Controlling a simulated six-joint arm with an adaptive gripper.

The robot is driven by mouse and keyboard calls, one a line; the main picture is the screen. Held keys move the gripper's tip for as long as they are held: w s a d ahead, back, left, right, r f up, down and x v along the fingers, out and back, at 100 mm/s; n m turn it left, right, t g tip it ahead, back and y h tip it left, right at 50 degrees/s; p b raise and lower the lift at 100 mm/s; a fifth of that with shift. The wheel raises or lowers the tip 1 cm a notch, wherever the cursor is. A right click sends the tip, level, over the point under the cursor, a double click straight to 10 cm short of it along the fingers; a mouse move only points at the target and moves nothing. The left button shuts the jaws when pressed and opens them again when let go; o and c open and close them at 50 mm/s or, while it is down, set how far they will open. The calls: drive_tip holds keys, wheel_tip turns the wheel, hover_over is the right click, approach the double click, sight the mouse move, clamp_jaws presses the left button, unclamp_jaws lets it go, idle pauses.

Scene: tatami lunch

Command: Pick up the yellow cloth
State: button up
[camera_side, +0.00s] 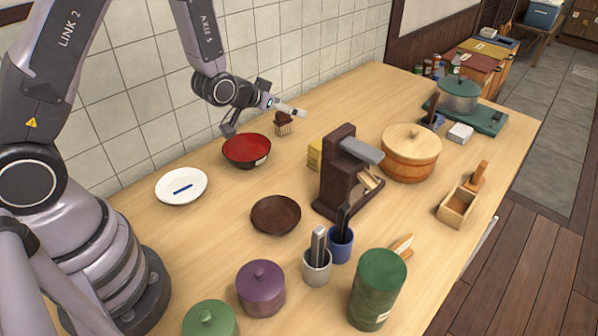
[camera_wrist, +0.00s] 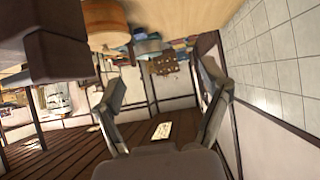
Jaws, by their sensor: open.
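The yellow cloth (camera_side: 315,154) is a small folded stack on the wooden counter in the side view. It lies just left of and behind a dark brown wooden stand, which hides part of it. My gripper (camera_side: 268,120) is open and empty, up and to the left of the cloth, above the counter near the tiled wall and a red bowl. In the wrist view my gripper's two fingers (camera_wrist: 160,88) are spread wide with nothing between them. That view is upside down, and I cannot make out the cloth in it.
The tall dark brown stand (camera_side: 340,172) is right beside the cloth. The red bowl (camera_side: 247,150) and a small brown brush-like item (camera_side: 283,123) are near my gripper. A round wooden tub (camera_side: 410,152) stands right of the stand. A brown plate (camera_side: 276,214) lies in front; bare counter lies between.

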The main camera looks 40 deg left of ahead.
drive_tip(key=t, duration=0.2)
approach(316, 147)
drive_tip(key=s, duration=0.2)
drive_tip(key=x, duration=0.8)
drive_tip(key=shift+w+d+r, duration=0.1)
drive_tip(key=shift+w+r, duration=0.05)
drive_tip(key=shift+w, duration=0.15)
drive_tip(key=shift+x, duration=2.75)
drive_tip(key=shift+a+r, duration=0.1)
drive_tip(key=shift+a, duration=0.15)
drive_tip(key=c, duration=1.2)
drive_tip(key=shift+c, duration=0.2)
drive_tip(key=shift+r, duration=0.1)
